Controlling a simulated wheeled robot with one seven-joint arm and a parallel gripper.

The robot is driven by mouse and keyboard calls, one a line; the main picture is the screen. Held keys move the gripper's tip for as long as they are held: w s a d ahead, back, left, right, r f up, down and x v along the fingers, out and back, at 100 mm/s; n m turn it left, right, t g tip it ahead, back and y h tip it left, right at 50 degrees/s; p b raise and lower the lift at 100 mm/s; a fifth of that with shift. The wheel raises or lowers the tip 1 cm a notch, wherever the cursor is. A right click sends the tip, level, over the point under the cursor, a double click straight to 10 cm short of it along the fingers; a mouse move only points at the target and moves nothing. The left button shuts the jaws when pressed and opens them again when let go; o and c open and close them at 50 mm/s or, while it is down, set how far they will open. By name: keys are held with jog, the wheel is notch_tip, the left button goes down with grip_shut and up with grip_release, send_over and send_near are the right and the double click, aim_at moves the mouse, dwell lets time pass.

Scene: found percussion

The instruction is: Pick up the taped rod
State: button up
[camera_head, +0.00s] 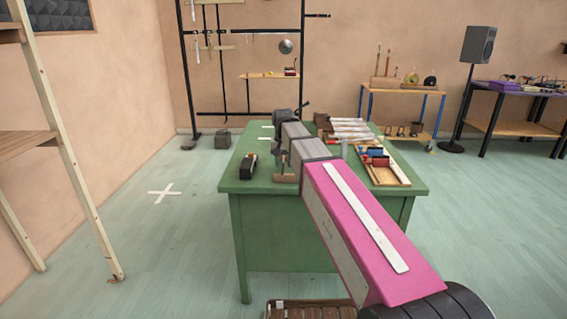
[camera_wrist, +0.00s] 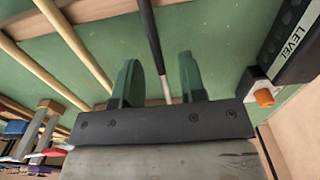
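A thin rod (camera_wrist: 153,42), dark along most of its length with a pale bare end, lies over the green table in the wrist view. I take it for the taped rod. Its pale end runs down between the two green fingers of my gripper (camera_wrist: 159,66). The fingers stand apart with a gap on both sides of the rod. I cannot tell how far the rod is below the fingertips. In the head view my arm reaches over the green table (camera_head: 283,212) and hides the rod.
Several tan sticks (camera_wrist: 73,43) lie left of the rod in the wrist view. A black device marked LEVEL (camera_wrist: 295,40) with an orange knob (camera_wrist: 264,97) is close on the right. A wooden tray (camera_head: 402,184) of small items sits at the table's right side.

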grip_shut()
jog(key=shift+r, duration=0.1)
